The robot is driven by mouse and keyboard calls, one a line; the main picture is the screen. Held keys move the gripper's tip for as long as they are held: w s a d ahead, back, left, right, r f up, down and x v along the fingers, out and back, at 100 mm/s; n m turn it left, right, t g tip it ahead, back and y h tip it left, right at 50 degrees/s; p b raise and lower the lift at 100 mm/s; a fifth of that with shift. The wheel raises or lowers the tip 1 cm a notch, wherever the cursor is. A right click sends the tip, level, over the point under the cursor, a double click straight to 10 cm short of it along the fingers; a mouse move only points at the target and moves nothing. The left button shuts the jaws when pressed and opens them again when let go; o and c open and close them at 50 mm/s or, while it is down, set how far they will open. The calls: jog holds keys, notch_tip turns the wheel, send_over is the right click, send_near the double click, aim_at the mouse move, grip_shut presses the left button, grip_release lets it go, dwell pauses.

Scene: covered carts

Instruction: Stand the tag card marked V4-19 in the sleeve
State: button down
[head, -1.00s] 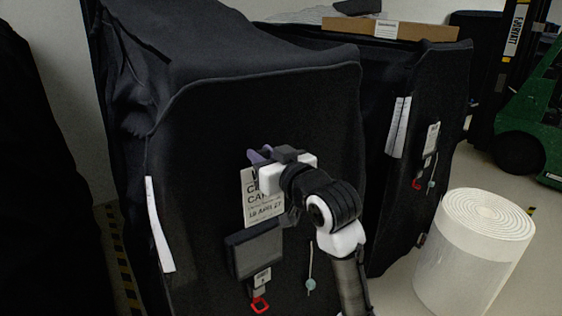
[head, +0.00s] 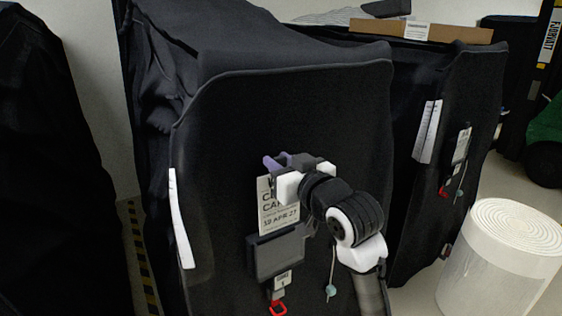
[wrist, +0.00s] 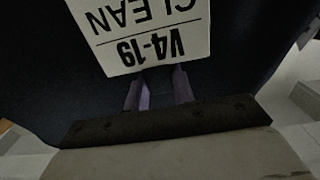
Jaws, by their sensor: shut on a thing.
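The tag card (head: 279,207) is pale with dark print, upright in front of the near cart's dark cover. In the wrist view the card (wrist: 145,30) appears upside down and reads V4-19 and CLEAN. My gripper (head: 277,161) is shut on the card's top edge; its purple fingers (wrist: 160,88) also show in the wrist view. The sleeve (head: 280,256) is a dark grey pocket on the cover, directly below the card. The card's lower edge is close to the sleeve's top; I cannot tell whether it is inside.
A small tag with a red hook (head: 278,307) hangs under the sleeve. A cord with a pale bead (head: 331,290) hangs to its right. A white paper strip (head: 181,218) is at the cover's left edge. A second covered cart (head: 470,100) and a white roll (head: 500,260) stand right.

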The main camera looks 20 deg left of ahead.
aim_at(281, 209)
notch_tip(281, 209, down, 9)
jog(key=b, duration=0.6)
jog(key=shift+b, duration=0.4)
jog(key=shift+f, duration=0.3)
jog(key=shift+f+b, duration=0.75)
jog(key=shift+f, duration=0.2)
jog(key=c, duration=1.1)
grip_release()
jog(key=shift+d, duration=0.1)
